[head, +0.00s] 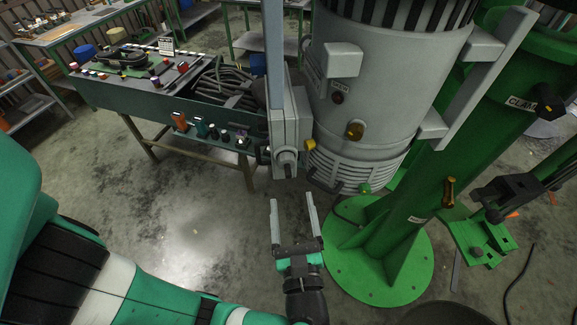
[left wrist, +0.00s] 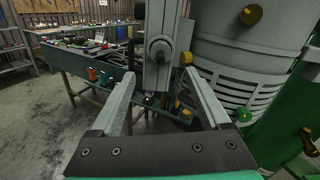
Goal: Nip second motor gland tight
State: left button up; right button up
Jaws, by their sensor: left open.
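The grey motor (head: 385,85) stands upright beside the green column, with a ribbed lower end. Small fittings sit on it: a dark brass one (head: 355,130), a yellow one (head: 310,144) and a green-and-yellow one (head: 365,188). I cannot tell which is the second gland. My right gripper is not in view.
A grey box with a round knob (head: 287,158) hangs just above my left fingertips; it also shows in the left wrist view (left wrist: 160,50). A green round base (head: 385,270) lies to the right. A bench with tools (head: 150,95) stands at the left. The floor between is clear.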

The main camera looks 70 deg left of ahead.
aim_at(288, 176)
pick_arm(q)
jog(key=p+x, duration=0.2)
jog(key=x, duration=0.8)
jog(key=shift+a, duration=0.3)
jog(key=shift+r, duration=0.1)
grip_shut()
